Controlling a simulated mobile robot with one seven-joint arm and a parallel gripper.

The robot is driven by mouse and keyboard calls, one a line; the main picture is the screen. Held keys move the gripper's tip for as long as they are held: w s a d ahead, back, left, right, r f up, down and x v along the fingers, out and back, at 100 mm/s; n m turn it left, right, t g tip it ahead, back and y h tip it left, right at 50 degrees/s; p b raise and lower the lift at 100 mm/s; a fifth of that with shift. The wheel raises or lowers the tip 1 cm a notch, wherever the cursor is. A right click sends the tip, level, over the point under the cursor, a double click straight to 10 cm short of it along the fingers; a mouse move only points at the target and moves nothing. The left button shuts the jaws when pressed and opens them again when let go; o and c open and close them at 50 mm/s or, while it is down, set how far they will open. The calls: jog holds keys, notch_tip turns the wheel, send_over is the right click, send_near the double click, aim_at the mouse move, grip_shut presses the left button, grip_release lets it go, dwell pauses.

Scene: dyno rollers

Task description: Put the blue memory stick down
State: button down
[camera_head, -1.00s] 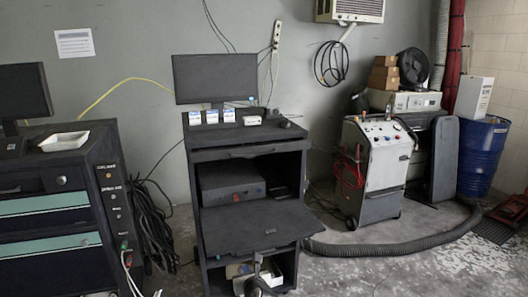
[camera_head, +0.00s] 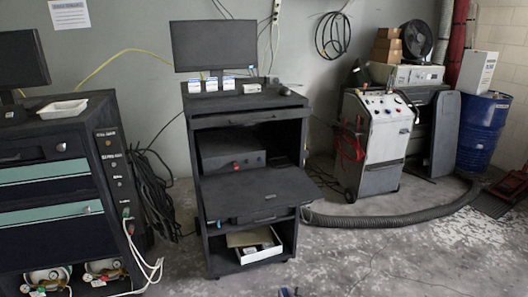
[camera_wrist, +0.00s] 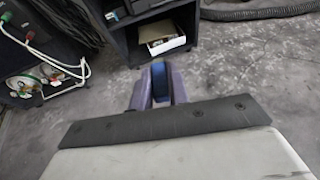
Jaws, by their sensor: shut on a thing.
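The blue memory stick (camera_wrist: 159,82) is upright between the two purple-grey fingers of my gripper (camera_wrist: 152,90) in the wrist view. The fingers are shut on it, and they hide part of its sides. In the head view only the tip of my gripper (camera_head: 290,292) shows, at the bottom edge, in front of the black cart (camera_head: 203,235) and over the floor. The stick cannot be made out clearly there.
An open white box (camera_head: 262,252) sits on the cart's lowest shelf, also seen in the wrist view (camera_wrist: 166,46). A pulled-out shelf (camera_head: 258,192) overhangs it. A black hose (camera_head: 400,218) lies at right. The left cabinet (camera_head: 60,190) has white cables. Floor in front is clear.

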jog(key=s+a+f+m+h+b, duration=0.1)
jog(key=s+a+f+b, duration=0.1)
jog(key=s+a+f, duration=0.5)
jog(key=shift+s+m+h+b, duration=0.3)
jog(key=shift+s+h+b, duration=0.1)
jog(key=shift+w, duration=0.1)
